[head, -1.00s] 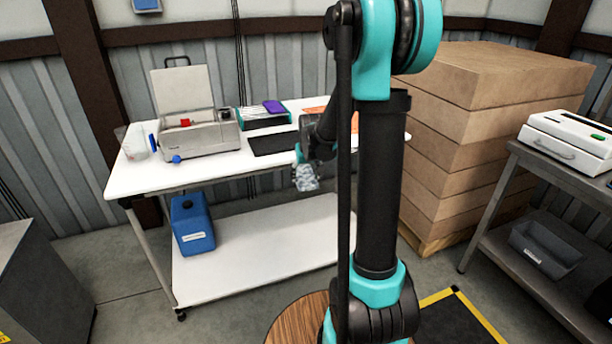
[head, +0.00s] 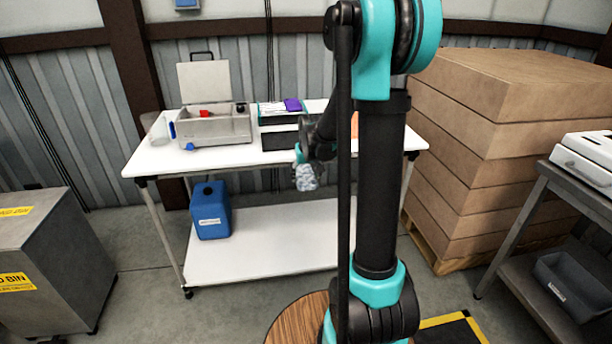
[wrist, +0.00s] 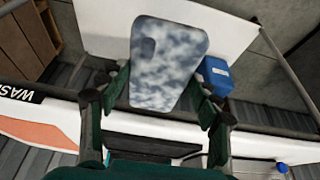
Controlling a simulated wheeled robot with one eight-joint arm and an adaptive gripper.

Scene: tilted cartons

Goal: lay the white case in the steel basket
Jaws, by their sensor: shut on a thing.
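My gripper (head: 300,160) is shut on the white case (head: 306,178), which is mottled with blue-grey. In the wrist view, the case (wrist: 168,62) is a flat, round-cornered piece with a darker patch near one corner, and its lower part sits between the two fingers (wrist: 160,98). In the head view, the gripper and case appear in front of the white table's near edge. A steel box (head: 213,135) with its lid raised stands on the table, left of my gripper. Something red shows inside it. I cannot make out a separate basket there.
The white table (head: 250,158) also holds a clear container (head: 159,131), a black mat (head: 279,140) and a purple item (head: 293,104). A blue canister (head: 210,210) stands on its lower shelf. A grey bin (head: 50,265) stands left, stacked cartons (head: 500,130) right.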

